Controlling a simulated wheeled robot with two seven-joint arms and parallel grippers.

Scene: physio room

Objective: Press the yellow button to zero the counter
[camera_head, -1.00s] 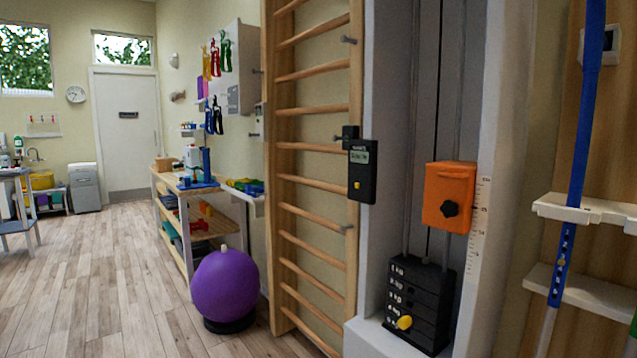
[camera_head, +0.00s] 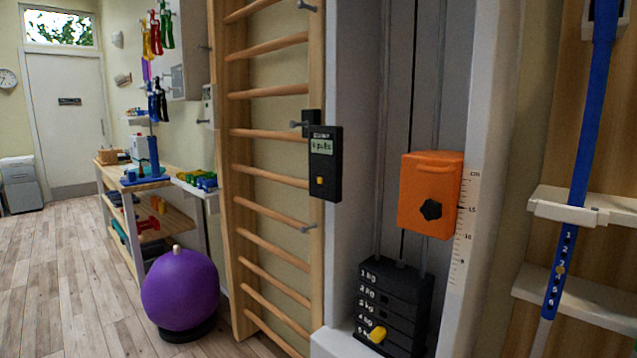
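The counter (camera_head: 325,163) is a small black box with a pale screen (camera_head: 322,147), fixed at the left edge of the white machine frame, beside the wooden wall bars. The screen shows dark characters too small to read surely. Neither of my grippers is in view.
An orange block (camera_head: 431,194) with a black knob hangs right of the counter, above a black weight stack (camera_head: 394,306) with a yellow pin. Wall bars (camera_head: 270,133) stand left. Open floor (camera_head: 60,270) lies left.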

